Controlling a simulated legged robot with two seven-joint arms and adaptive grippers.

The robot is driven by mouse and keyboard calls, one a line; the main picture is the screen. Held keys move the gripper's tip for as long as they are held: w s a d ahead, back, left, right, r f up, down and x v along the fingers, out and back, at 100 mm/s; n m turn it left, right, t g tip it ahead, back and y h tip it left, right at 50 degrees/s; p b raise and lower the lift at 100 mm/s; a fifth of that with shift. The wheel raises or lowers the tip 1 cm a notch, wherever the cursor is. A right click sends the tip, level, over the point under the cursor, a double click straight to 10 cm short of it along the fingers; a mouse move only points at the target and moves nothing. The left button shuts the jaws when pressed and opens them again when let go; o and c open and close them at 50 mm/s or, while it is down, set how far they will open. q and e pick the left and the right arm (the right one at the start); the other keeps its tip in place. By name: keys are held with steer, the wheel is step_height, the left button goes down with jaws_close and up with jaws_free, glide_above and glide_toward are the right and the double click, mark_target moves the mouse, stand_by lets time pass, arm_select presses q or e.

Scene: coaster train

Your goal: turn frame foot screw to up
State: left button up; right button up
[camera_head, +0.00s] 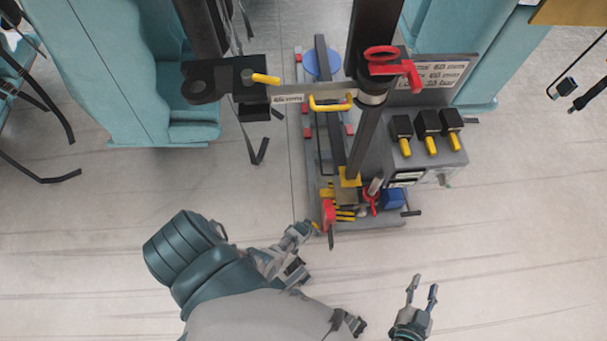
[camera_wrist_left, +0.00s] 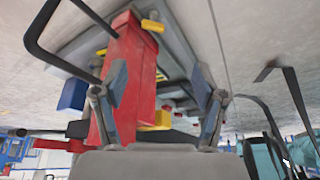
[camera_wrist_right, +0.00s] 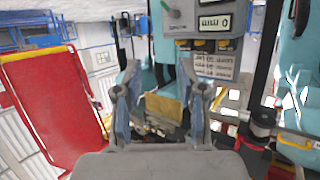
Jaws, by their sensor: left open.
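The frame's near foot end in the head view has a red upright part (camera_head: 328,212) with yellow bars and a thin dark rod beside it. I cannot tell for sure which piece is the foot screw. My left gripper (camera_head: 313,228) is just left of this red part, low at the base. In the left wrist view the open fingers (camera_wrist_left: 160,100) stand on either side of a red block (camera_wrist_left: 130,70), with a bent black bar (camera_wrist_left: 42,25) at its left. Contact cannot be told. My right gripper (camera_head: 422,291) is open and empty over bare floor, away from the frame.
A control box with black and yellow levers (camera_head: 428,130) stands right of the post. A blue block (camera_head: 393,199) sits at the base's right. Teal seats (camera_head: 165,125) flank the frame. The near floor is clear.

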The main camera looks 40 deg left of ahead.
arm_select(q)
steer(key=shift+a+p+v, duration=0.15)
steer(key=shift+p+v, duration=1.15)
steer(key=shift+v, duration=0.05)
steer(key=shift+a+p+v, duration=0.15)
steer(key=shift+p+v, duration=1.1)
steer(key=shift+v, duration=0.1)
arm_select(e)
steer(key=s+d+f+g+h, duration=0.1)
steer(key=s+d+f+g, duration=0.1)
steer(key=s+g, duration=0.3)
steer(key=s+d+f+g+h, duration=0.1)
steer(key=s+d+f+g, duration=0.2)
steer(key=s, duration=0.6)
steer(key=shift+s+d+f+g+h, duration=0.25)
steer(key=shift+s+f+g+h, duration=0.05)
steer(key=shift+f+g, duration=0.85)
arm_select(q)
steer(key=shift+s, duration=0.1)
steer(key=shift+s+r, duration=0.1)
steer(key=v, duration=1.1)
steer(key=shift+d+r, duration=0.2)
steer(key=shift+r, duration=0.15)
steer(key=shift+s, duration=0.1)
